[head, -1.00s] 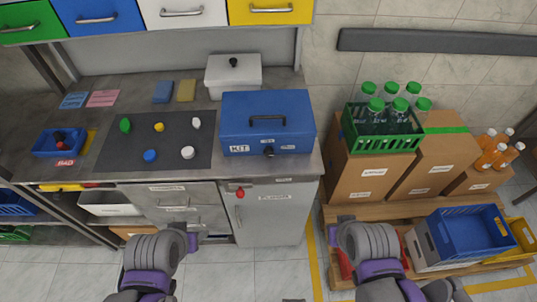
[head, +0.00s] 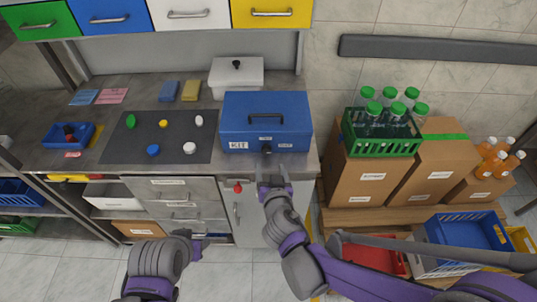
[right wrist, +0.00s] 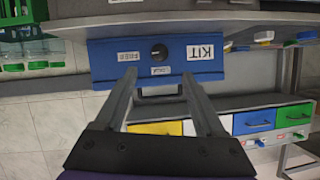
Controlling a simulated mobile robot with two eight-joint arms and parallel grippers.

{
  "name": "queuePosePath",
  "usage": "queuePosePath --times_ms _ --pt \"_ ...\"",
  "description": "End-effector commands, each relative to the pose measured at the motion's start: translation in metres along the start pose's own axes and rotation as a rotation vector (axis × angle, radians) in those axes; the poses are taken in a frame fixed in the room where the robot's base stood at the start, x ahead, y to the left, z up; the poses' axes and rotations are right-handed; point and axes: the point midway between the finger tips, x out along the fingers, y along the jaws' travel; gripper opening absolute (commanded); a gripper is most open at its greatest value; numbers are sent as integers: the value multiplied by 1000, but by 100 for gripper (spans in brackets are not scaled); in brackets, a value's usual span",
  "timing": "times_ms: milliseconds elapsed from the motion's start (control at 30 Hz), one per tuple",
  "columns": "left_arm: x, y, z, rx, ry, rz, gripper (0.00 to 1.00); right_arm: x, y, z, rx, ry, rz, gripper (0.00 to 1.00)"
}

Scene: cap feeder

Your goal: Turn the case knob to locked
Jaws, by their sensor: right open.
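The blue case (head: 235,115) marked KIT sits shut on the counter's front right part. Its dark round knob (head: 266,149) is on the front face, with small labels around it. In the right wrist view the case is upside down, and the knob (right wrist: 158,52) shows a light mark whose setting I cannot read. My right gripper (head: 273,184) is open and empty, in front of and below the knob. In the right wrist view its fingers (right wrist: 158,76) straddle the line to the knob, apart from it. My left gripper (head: 191,244) hangs low before the drawers, its opening unclear.
A dark mat (head: 175,142) with several coloured caps lies left of the case. A white lidded box (head: 236,78) stands behind it. A red item (head: 238,188) sits on the cabinet front below. A green bottle crate (head: 382,146) rests on cartons to the right.

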Motion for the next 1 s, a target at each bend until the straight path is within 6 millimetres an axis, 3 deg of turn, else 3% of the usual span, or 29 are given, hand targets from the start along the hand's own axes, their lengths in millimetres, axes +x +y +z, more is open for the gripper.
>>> queuePosePath --times_ms 500,700,967,1000 --pt "5 0 5 0 -4 0 50 88 2 0 0 -2 3 72" --pt "5 0 5 0 -4 0 50 101 2 0 0 -2 4 72" --pt "5 0 5 0 -4 0 50 102 2 0 0 -2 3 72" --pt "5 0 5 0 -4 0 50 102 2 0 0 -2 3 66"
